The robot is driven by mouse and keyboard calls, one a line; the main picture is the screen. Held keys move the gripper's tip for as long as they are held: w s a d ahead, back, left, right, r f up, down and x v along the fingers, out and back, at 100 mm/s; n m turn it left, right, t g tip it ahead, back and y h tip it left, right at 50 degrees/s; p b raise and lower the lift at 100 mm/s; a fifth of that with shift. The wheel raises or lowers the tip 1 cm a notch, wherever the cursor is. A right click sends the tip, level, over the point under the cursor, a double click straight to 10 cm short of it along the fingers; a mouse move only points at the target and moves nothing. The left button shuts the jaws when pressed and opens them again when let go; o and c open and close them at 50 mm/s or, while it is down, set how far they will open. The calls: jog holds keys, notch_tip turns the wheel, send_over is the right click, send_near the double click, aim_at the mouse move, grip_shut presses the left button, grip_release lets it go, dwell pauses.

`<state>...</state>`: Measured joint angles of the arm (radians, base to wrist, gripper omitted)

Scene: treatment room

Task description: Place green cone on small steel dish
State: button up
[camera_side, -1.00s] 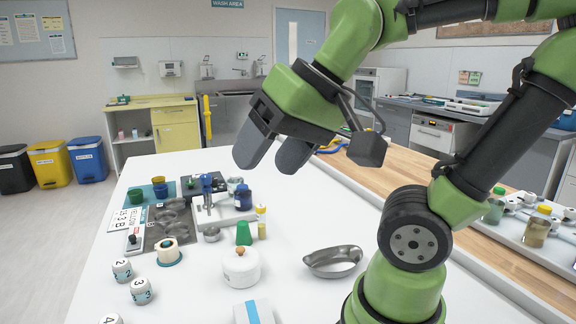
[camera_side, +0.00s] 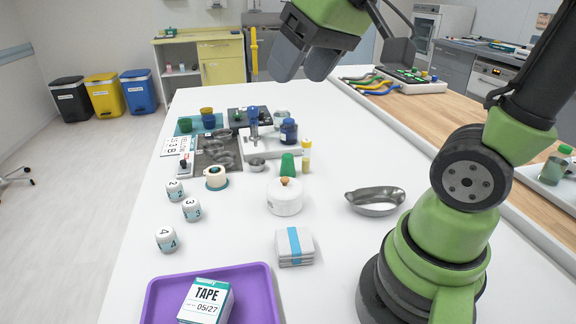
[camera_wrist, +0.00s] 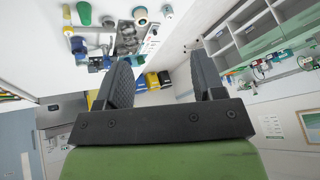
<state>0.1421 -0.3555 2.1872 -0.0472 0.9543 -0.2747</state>
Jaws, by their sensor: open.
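The green cone (camera_side: 287,163) stands on the white table behind a white lidded pot, which hides part of its base. A green shape in the wrist view (camera_wrist: 84,13) looks like the same cone. The small steel dish (camera_side: 257,165) sits just left of the cone, apart from it, and looks empty. My gripper (camera_side: 305,66) is open and empty, high above the far part of the table, well away from cone and dish. Its two dark fingers show spread apart in the wrist view (camera_wrist: 160,62).
The white pot (camera_side: 285,198) stands in front of the cone, and a yellow-capped vial (camera_side: 306,158) close to its right. A blue bottle (camera_side: 289,132) is behind. A steel kidney dish (camera_side: 375,203) lies to the right. A purple tray (camera_side: 262,292) is at the front.

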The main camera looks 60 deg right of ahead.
jog(key=w+d+f+n+g, duration=0.2)
jog(key=w+d+f, duration=0.1)
jog(key=w+d, duration=0.5)
jog(key=n+g, duration=0.3)
send_near(288, 155)
jog(key=f, duration=0.1)
jog(key=a+f, duration=0.1)
jog(key=f, duration=0.1)
jog(key=shift+s+f+h, duration=0.1)
jog(key=shift+f+h, duration=0.1)
jog(key=shift+h, duration=0.2)
jog(key=f, duration=0.3)
jog(key=w+f, duration=0.1)
jog(key=f, duration=0.1)
jog(key=shift+f, duration=0.3)
jog(key=shift+c, duration=0.2)
jog(key=c, duration=1)
jog(key=shift+r, duration=0.1)
